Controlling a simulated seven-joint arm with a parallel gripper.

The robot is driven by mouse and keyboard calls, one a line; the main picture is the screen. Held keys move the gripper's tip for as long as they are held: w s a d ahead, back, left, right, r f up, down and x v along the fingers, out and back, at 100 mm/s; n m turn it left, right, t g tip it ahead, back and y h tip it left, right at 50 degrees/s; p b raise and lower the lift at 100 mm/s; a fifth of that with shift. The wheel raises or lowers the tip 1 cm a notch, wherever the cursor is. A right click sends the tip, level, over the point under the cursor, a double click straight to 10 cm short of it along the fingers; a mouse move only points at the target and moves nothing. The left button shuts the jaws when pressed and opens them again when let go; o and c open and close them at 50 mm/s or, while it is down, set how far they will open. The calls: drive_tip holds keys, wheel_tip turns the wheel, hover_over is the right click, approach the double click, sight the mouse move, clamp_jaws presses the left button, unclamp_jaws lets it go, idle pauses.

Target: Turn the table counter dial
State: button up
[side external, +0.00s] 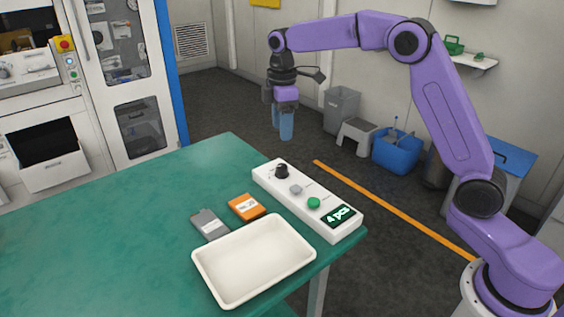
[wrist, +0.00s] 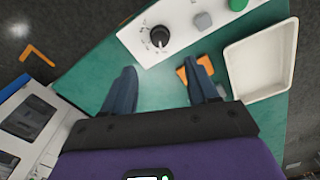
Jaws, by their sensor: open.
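The table counter (side external: 307,198) is a long white box on the right edge of the green table. Its black dial (side external: 282,171) is a round knob at the far end, beside a grey button, a green button and a display reading "4 pcs". In the wrist view the dial (wrist: 159,37) is at the top, with a white pointer line on it, ahead of my fingers. My gripper (side external: 284,124) hangs in the air, pointing down, apart from the dial and beyond the far end of the counter in the side view. Its blue fingers (wrist: 164,84) are spread with nothing between them.
A cream tray (side external: 254,260), an orange box (side external: 246,207) and a grey box (side external: 209,224) are beside the counter on the table (side external: 110,230). A white machine cabinet (side external: 128,80) stands behind the table. Bins and a step stool (side external: 357,137) are on the floor by the wall.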

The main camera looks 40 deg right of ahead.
sight(282, 166)
wheel_tip(282, 166, down, 12)
drive_tip(key=shift+r, duration=0.25)
drive_tip(key=c, duration=1)
